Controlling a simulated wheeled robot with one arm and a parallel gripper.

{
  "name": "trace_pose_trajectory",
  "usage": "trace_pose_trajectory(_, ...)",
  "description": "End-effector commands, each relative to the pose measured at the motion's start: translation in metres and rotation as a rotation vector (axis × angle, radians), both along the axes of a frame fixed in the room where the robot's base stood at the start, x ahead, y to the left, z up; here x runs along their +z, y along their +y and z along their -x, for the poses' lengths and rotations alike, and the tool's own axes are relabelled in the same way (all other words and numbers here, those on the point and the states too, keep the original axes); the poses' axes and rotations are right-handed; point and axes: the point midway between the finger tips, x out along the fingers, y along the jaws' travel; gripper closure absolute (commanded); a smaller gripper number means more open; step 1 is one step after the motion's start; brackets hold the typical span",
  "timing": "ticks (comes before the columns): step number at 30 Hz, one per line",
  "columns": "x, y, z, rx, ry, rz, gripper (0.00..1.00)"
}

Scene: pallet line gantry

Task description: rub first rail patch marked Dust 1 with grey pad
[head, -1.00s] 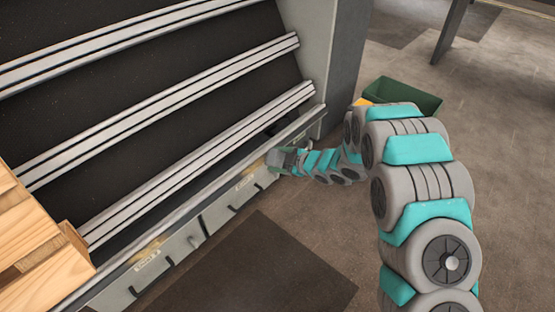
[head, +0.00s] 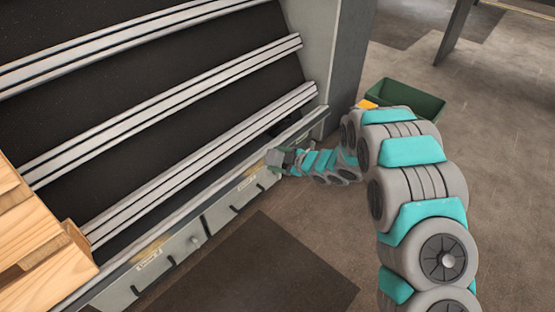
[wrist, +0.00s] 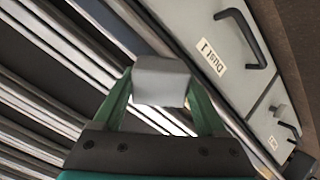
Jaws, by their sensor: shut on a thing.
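My gripper (wrist: 158,98) is shut on the grey pad (wrist: 160,80), a light grey block between its green fingers in the wrist view. In the head view my gripper (head: 281,160) is low over the front rail's right part. A white label (wrist: 213,57) reading Dust 1 is on the grey front panel, right of the pad. A brownish dusty patch (head: 254,168) shows on the front ledge just left of my gripper, above a label (head: 246,183) too small to read there. The pad hides the surface behind it, and I cannot tell whether it touches.
A second brownish patch (head: 152,246) and label (head: 148,259) lie farther left along the ledge. Black handles (wrist: 244,38) stick out from the panel. Wooden pallet boards (head: 35,235) stand at left. A green bin (head: 415,100) stands on the floor behind my arm.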

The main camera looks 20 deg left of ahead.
Motion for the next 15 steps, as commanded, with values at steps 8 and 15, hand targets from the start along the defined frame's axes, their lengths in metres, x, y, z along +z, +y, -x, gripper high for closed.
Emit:
trace_pose_trajectory(8,-0.0024,0.0043,-0.0013,0.001,0.0,-0.001,0.7)
trace_pose_trajectory(15,-0.0046,0.007,0.0027,0.002,0.001,0.0,0.7)
